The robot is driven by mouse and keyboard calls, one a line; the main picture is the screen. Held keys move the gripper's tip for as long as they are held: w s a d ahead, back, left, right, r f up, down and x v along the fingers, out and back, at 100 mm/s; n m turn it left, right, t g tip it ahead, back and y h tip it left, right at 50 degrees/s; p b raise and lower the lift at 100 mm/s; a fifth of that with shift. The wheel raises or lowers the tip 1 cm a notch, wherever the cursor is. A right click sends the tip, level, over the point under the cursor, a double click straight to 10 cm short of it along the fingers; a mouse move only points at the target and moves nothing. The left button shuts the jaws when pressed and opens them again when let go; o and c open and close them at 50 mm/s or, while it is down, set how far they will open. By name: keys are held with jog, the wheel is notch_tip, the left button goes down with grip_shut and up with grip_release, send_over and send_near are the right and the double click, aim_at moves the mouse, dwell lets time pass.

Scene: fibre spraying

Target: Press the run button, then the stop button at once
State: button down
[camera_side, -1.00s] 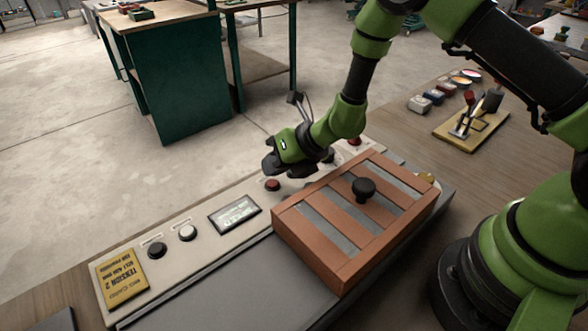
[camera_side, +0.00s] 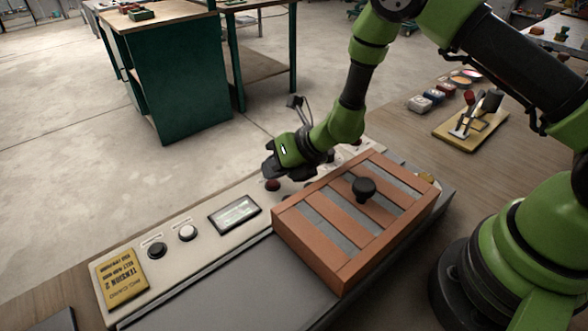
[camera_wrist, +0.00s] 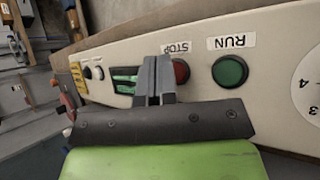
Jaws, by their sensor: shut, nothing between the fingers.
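The red STOP button (camera_side: 272,185) sits on the pale control panel (camera_side: 205,212), just below my gripper's fingertips (camera_side: 269,171) in the side view. In the wrist view the STOP button (camera_wrist: 181,72) is partly covered by my shut fingers (camera_wrist: 153,82), which are just left of it. The green RUN button (camera_wrist: 230,71) is clear, to the right of STOP. In the side view my gripper hides RUN. My gripper is shut and empty. I cannot tell whether the fingertips touch the panel.
A copper-coloured slatted frame with a black knob (camera_side: 364,188) stands beside the panel. A display (camera_side: 235,213), white button (camera_side: 187,232), black button (camera_side: 157,250) and yellow plate (camera_side: 122,278) lie to the left. A dial (camera_wrist: 309,82) is right of RUN.

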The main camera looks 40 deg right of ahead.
jog(key=shift+f, duration=0.45)
dwell(0.5)
jog(key=shift+r, duration=0.9)
jog(key=shift+r, duration=2.5)
